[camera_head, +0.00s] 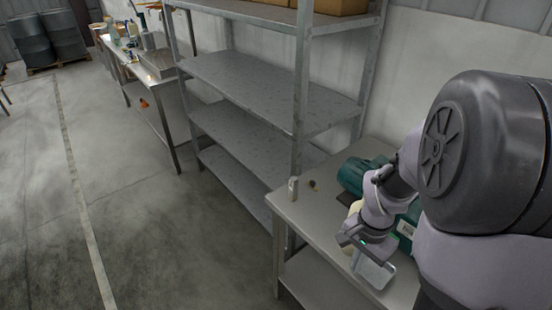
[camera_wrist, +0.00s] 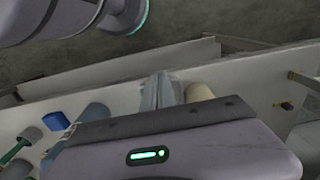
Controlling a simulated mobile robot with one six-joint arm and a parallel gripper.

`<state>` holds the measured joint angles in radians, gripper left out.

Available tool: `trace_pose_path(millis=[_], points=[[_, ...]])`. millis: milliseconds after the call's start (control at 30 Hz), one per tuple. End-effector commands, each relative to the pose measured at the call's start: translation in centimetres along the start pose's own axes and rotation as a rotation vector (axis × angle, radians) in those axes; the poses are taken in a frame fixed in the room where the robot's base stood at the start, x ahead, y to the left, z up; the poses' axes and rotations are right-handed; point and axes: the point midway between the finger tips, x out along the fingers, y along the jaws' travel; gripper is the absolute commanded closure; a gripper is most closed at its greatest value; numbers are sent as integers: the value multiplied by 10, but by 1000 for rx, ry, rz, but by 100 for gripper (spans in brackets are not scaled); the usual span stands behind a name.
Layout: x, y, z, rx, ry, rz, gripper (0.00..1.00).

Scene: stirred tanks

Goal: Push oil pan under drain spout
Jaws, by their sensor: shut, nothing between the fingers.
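My gripper (camera_head: 366,248) is shut and empty, low over the right part of a metal table (camera_head: 312,212). A pale, shallow, tray-like piece (camera_head: 375,272) shows just below it. This may be the oil pan, but my gripper partly covers it, and I cannot tell whether they touch. A teal machine housing (camera_head: 352,174) stands behind my wrist, mostly hidden by my arm. No drain spout can be made out. In the wrist view, my gripper body fills the bottom, with a grey-blue piece (camera_wrist: 160,88) and a cream cylinder (camera_wrist: 199,92) just beyond it.
A tall metal shelf (camera_head: 270,85) stands against the wall left of the table. A small light object (camera_head: 293,188) stands at the table's left corner. A blue block (camera_wrist: 57,121) and a blue cylinder (camera_wrist: 92,113) show in the wrist view. The floor (camera_head: 170,230) on the left is clear.

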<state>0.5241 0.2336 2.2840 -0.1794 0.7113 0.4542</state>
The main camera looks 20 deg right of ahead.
Motion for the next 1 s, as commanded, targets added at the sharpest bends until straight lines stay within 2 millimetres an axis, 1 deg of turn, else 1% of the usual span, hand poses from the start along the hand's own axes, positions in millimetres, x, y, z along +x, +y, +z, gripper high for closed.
trace_pose_path(millis=[33, 167, 400, 567, 600, 733, 867, 1000], points=[[4, 3, -2, 13, -8, 9, 100], [24, 4, -2, 17, -10, 11, 100], [79, 4, -1, 14, -10, 11, 100], [112, 5, -1, 13, -10, 11, 100], [110, 4, -10, 16, -6, 8, 100], [107, 4, -30, 15, -7, 8, 100], [106, 4, -39, 14, -8, 9, 100], [106, 5, -42, 13, -8, 9, 100]])
